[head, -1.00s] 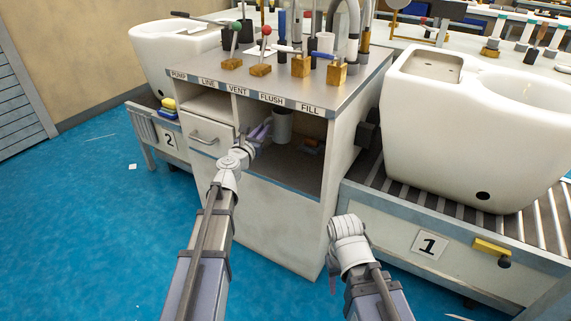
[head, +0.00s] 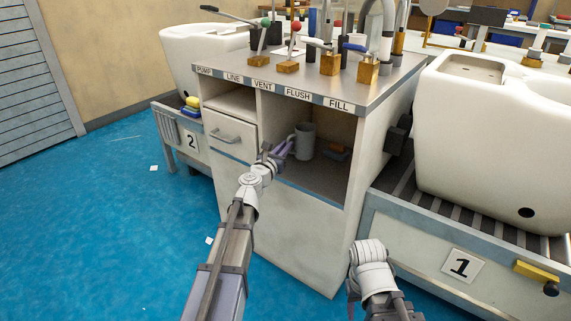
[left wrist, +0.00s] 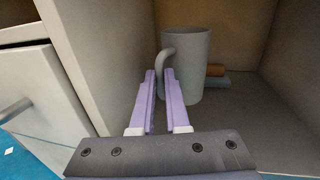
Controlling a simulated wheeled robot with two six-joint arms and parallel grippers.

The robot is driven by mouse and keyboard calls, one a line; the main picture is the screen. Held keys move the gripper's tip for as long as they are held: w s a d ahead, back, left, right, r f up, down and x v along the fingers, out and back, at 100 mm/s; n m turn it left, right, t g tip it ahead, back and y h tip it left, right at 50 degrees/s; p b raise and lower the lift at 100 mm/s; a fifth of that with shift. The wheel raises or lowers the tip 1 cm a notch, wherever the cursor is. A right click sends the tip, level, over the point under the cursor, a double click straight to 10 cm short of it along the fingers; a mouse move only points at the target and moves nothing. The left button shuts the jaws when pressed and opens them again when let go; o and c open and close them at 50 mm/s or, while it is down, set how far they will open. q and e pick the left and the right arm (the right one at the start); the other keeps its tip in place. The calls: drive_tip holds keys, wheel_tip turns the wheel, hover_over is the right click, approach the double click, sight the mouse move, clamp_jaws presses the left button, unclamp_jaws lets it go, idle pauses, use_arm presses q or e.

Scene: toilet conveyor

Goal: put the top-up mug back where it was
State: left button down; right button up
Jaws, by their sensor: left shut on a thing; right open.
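The mug (head: 305,142) is plain grey and upright in the open right-hand compartment of the cabinet. It shows larger in the left wrist view (left wrist: 190,70), with its handle towards me. My left gripper (head: 287,147) reaches into the compartment from the front, its purple fingers (left wrist: 160,82) shut on the handle. The mug's base is at or very close to the compartment floor; I cannot tell whether it touches. My right gripper (head: 351,303) hangs low in front of the cabinet, open and mostly hidden by its wrist.
An orange and blue item (head: 336,152) lies right of the mug, deeper in. The cabinet (head: 290,232) has a divider and a closed drawer (head: 229,136) at left. Handles (head: 288,66) stand on top. A conveyor (head: 425,240) with a white toilet (head: 488,150) is at right.

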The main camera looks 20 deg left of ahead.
use_arm(q)
drive_tip(key=shift+f+b, duration=1.9)
drive_tip(key=shift+b, duration=0.05)
drive_tip(key=shift+r, duration=0.15)
drive_tip(key=c, duration=0.9)
unclamp_jaws()
drive_tip(key=s, duration=0.4)
drive_tip(key=s+a, duration=0.1)
drive_tip(key=s, duration=0.7)
drive_tip(key=shift+a, duration=0.35)
